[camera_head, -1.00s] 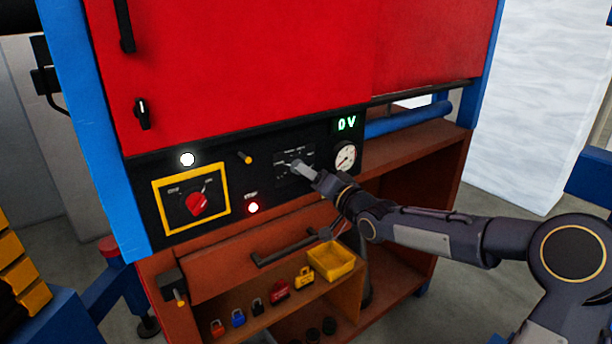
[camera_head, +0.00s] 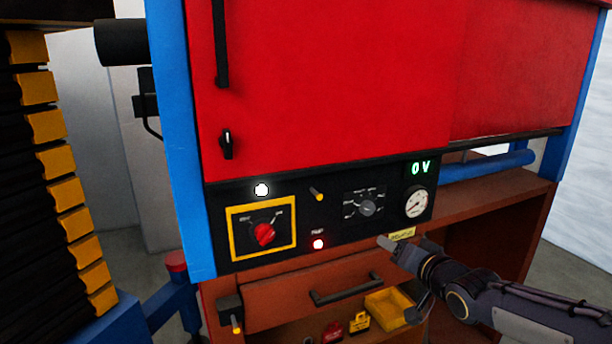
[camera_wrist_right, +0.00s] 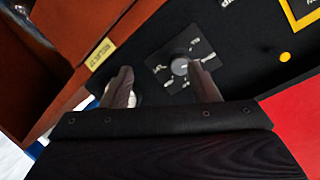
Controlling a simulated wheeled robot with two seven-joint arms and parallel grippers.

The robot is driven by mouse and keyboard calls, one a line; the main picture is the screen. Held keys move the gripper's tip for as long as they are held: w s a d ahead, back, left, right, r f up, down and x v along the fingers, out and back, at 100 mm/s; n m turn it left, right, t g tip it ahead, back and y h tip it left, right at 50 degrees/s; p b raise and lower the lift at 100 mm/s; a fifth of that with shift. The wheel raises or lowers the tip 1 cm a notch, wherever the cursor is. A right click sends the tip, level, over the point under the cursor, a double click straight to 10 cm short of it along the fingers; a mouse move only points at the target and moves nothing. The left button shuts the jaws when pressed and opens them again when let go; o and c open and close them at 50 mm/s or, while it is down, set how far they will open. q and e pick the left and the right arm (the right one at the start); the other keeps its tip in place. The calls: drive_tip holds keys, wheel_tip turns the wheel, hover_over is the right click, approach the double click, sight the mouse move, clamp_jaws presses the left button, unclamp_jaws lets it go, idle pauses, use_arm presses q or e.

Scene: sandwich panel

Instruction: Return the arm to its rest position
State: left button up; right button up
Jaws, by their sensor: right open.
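My right gripper (camera_head: 388,244) is in front of the lower edge of the black control panel (camera_head: 330,226), below the grey selector knob (camera_head: 367,208). In the right wrist view its two fingers (camera_wrist_right: 162,82) are apart with nothing between them. The selector knob also shows in that view (camera_wrist_right: 180,67), beyond the fingers and apart from them. My right arm (camera_head: 500,310) comes in from the lower right. My left gripper is not in view.
Below are a drawer handle (camera_head: 346,289) and a yellow bin (camera_head: 390,308). A red door (camera_head: 330,90) stands above.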

drive_tip(key=s+f+g, duration=0.3)
drive_tip(key=s, duration=0.8)
drive_tip(key=s+a+f+n+g, duration=0.1)
drive_tip(key=s+f+g, duration=0.2)
drive_tip(key=s, duration=0.8)
drive_tip(key=s+a+f+n+g, duration=0.1)
drive_tip(key=s+f+g, duration=0.2)
drive_tip(key=s, duration=0.8)
wheel_tip(320, 180, down, 2)
drive_tip(key=shift+s+f, duration=0.1)
drive_tip(key=shift+s, duration=0.3)
idle(0.7)
